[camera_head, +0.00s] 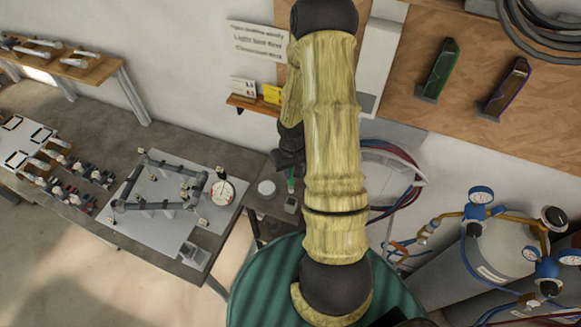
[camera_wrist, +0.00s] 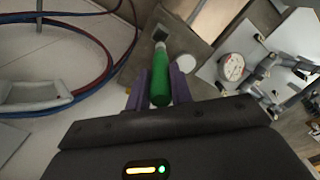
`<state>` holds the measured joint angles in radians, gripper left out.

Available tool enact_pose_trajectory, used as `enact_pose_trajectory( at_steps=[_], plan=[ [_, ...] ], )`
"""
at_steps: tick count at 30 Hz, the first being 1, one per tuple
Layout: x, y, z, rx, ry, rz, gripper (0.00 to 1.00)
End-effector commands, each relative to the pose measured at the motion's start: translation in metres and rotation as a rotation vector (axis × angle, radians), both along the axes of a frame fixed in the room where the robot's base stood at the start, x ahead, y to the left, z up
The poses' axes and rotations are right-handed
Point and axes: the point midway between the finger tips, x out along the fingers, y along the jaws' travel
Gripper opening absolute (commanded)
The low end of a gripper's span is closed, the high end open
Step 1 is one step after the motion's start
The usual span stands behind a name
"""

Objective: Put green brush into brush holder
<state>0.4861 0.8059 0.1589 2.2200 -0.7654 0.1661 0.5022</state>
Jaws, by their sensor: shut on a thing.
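The green brush (camera_wrist: 163,68) is between the two purple fingers of my gripper (camera_wrist: 161,88) in the wrist view, with its grey end pointing away from me. In the head view, the green brush (camera_head: 291,184) shows as a small upright green piece below my gripper (camera_head: 290,172). The brush holder, a small grey box (camera_head: 291,205), stands just below the brush on the side table. In the wrist view its dark top (camera_wrist: 160,32) is close to the brush's far end. I cannot tell whether the tip is inside the box or above it.
A white round item (camera_head: 266,188) sits left of the holder. The workbench with a frame jig (camera_head: 160,187) and a round dial (camera_head: 222,191) lies further left. Hoses (camera_head: 395,170) hang on the right, near gas cylinders (camera_head: 500,255).

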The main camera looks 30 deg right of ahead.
Motion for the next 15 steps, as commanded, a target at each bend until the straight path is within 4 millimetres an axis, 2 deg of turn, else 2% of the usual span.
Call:
enact_pose_trajectory(
  at_steps=[8,15],
  plan=[
    [0.0,0.0,-0.005,0.001,-0.001,0.0,0.0],
    [0.0,0.0,-0.022,0.001,-0.001,0.001,0.0]
  ],
)
